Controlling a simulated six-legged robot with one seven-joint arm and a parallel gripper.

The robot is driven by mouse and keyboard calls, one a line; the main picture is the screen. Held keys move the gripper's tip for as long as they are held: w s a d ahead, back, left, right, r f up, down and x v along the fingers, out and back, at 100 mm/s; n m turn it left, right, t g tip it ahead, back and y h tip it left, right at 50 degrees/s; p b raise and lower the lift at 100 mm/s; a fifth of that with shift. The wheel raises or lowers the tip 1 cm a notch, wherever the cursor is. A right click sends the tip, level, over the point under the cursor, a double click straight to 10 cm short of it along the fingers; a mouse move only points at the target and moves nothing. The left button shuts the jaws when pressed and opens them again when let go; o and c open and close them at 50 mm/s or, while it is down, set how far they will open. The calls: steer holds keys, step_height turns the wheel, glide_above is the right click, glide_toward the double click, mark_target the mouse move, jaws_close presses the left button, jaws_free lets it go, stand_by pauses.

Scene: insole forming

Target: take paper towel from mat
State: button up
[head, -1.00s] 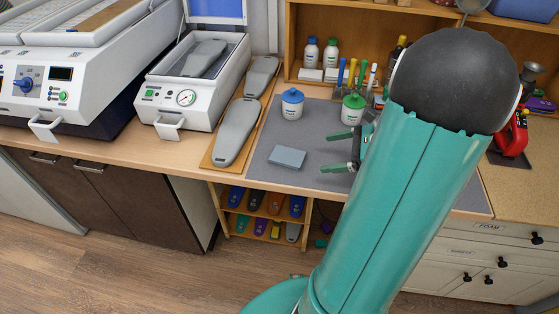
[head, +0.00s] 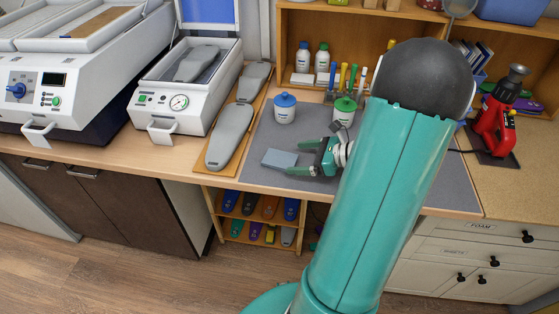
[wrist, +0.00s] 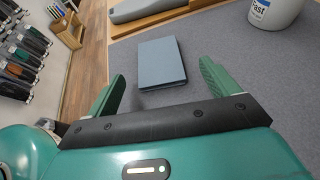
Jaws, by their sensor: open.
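The folded blue-grey paper towel (head: 280,159) lies flat on the grey mat (head: 258,178), near its front left part. In the wrist view the towel (wrist: 161,62) is a small flat pad ahead of the fingertips. My gripper (head: 301,158) is just right of the towel, with its green fingers pointing left at it. In the wrist view my gripper (wrist: 160,80) is open, its two fingers spread wide on either side of the towel's near edge. Nothing is held between them. I cannot tell the exact height of the fingers above the mat.
A blue-lidded jar (head: 284,109) and a green-lidded jar (head: 344,114) stand on the mat behind the towel. Grey insole forms (head: 230,136) lie on a board to the left. A red tool (head: 497,125) stands at the right. The mat's front left is clear.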

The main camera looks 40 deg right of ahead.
mark_target(280, 159)
steer(key=x, duration=0.5)
steer(key=shift+s+a, duration=0.1)
steer(key=shift+s, duration=0.05)
steer(key=c, duration=1)
steer(key=shift+c, duration=0.2)
